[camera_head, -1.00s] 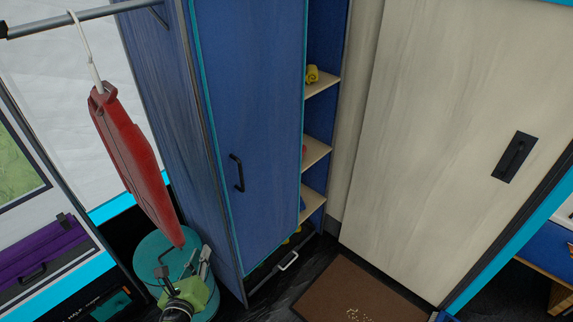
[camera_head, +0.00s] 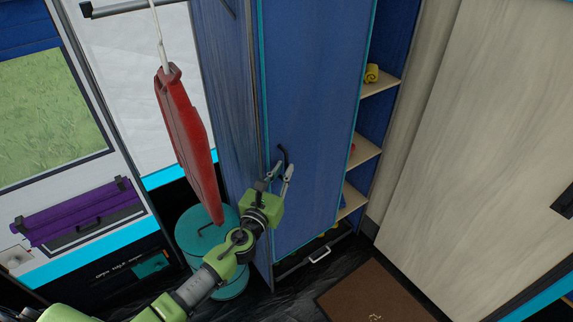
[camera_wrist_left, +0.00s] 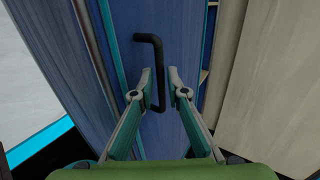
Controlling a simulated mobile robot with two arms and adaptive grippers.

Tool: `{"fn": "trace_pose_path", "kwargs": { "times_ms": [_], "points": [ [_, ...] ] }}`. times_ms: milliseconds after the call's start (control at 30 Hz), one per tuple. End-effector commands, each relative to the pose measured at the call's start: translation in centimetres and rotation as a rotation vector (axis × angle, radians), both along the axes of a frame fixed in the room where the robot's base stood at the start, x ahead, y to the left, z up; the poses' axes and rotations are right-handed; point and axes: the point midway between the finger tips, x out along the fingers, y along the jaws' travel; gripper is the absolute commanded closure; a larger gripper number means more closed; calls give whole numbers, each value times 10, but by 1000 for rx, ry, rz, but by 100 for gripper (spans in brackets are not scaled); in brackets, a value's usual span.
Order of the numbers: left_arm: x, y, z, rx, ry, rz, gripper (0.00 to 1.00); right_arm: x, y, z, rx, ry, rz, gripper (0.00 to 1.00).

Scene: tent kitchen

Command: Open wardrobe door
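The blue wardrobe door (camera_head: 312,110) stands in the middle of the head view, partly slid or swung so that shelves show to its right. Its black bar handle (camera_head: 283,154) is on the door's left part. My left gripper (camera_head: 281,170) is open right at the handle. In the left wrist view the black handle (camera_wrist_left: 158,60) runs down between the two open fingers of the left gripper (camera_wrist_left: 161,80). Whether either finger touches it cannot be told. My right gripper is not in view.
A red hanging bag (camera_head: 188,135) and a teal round drum (camera_head: 190,232) are left of the wardrobe. Shelves (camera_head: 358,150) hold a yellow rolled item (camera_head: 371,73). A brown mat (camera_head: 370,295) lies on the floor at the right, before a pale panel (camera_head: 480,150).

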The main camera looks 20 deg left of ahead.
Motion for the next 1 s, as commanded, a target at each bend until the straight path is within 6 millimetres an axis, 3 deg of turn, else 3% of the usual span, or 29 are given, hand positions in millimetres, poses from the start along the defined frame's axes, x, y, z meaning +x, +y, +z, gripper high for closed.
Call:
{"fn": "trace_pose_path", "kwargs": {
  "times_ms": [100, 300, 533, 567, 600, 633, 1000],
  "points": [
    [16, -1, 0, -2, -1, 0, 86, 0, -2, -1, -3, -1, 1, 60],
    [27, -2, -1, -2, 1, 0, 86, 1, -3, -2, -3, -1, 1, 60],
    [27, -2, 0, -2, 0, 0, 86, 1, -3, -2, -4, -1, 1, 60],
    [27, -2, 0, -2, 0, 0, 89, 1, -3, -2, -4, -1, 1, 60],
    [27, -2, 0, -2, 1, 0, 99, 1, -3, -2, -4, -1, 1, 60],
    [27, -2, 0, -2, 1, 0, 100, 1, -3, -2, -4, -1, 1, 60],
    [23, -9, -1, -5, 2, 22, 100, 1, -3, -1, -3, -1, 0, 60]
  ]
}}
